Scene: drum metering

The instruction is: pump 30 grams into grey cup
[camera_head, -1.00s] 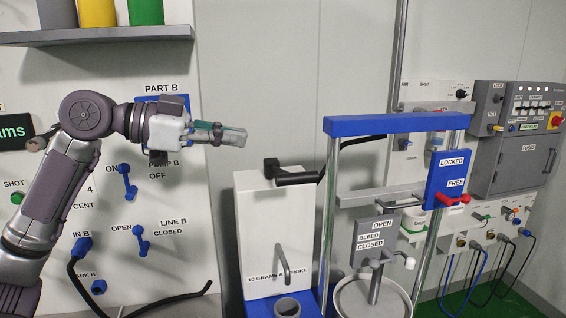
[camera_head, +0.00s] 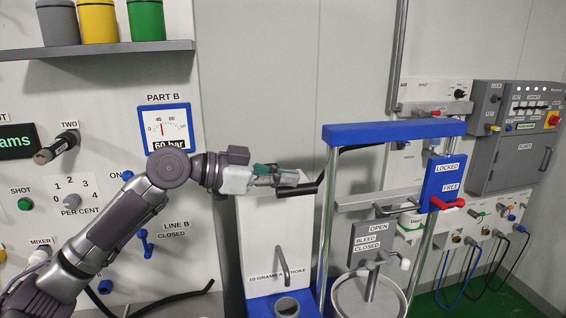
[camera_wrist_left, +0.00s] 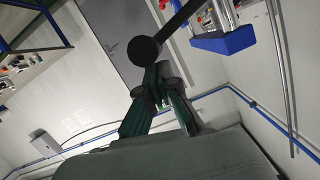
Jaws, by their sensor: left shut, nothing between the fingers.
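The white pump box (camera_head: 262,240), labelled 10 grams a stroke, stands on a blue base. A dark pump handle (camera_head: 303,189) sits at its top, and a grey bent spout (camera_head: 283,262) comes out of its front. A grey cup (camera_head: 287,306) stands below the spout, cut by the lower picture edge; its inside looks dark. My left gripper (camera_head: 294,176) is shut and empty at the handle. In the left wrist view the handle's black round end (camera_wrist_left: 145,50) shows just beyond the shut fingertips (camera_wrist_left: 160,78); I cannot tell whether they touch. My right gripper is out of view.
A blue-topped press frame (camera_head: 395,131) with a LOCKED/FREE plate stands right of the pump, over a drum (camera_head: 365,300). A shelf (camera_head: 100,49) with grey, yellow and green containers is upper left. The control panel with a Part B gauge (camera_head: 164,128) lies behind my left arm.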

